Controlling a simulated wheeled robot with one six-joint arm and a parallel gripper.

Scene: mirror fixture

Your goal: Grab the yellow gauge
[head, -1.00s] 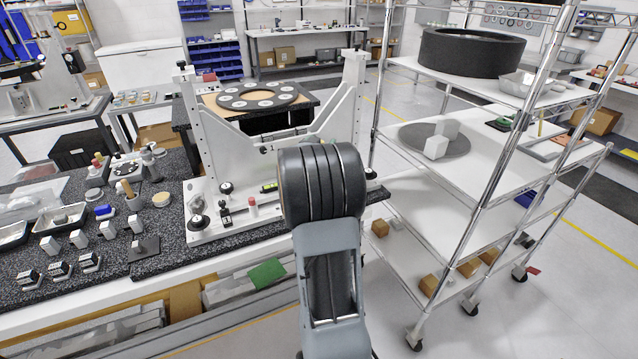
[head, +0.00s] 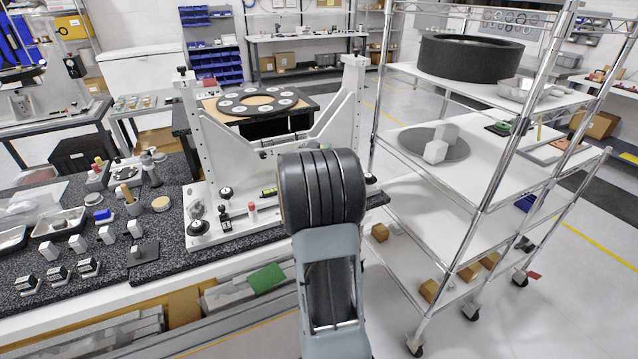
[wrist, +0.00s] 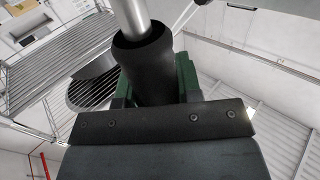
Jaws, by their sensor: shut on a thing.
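A small yellow and black gauge-like piece (head: 268,192) lies on the white base of the mirror fixture, beside a red-topped pin (head: 252,207). In the head view my own arm stands in front of the fixture's right side and hides my gripper. In the wrist view my gripper (wrist: 155,88), with green parts beside its jaws, is shut on a black cylindrical handle (wrist: 147,66) with a bright metal rod standing out of it. No yellow shows on the held thing, and its far end is out of view.
The mirror fixture (head: 275,140) stands on a dark speckled bench (head: 160,262) with trays and small parts at left. A wire-shelf cart (head: 455,190) on wheels stands at right, close to my arm. Open floor (head: 570,290) lies right of the cart.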

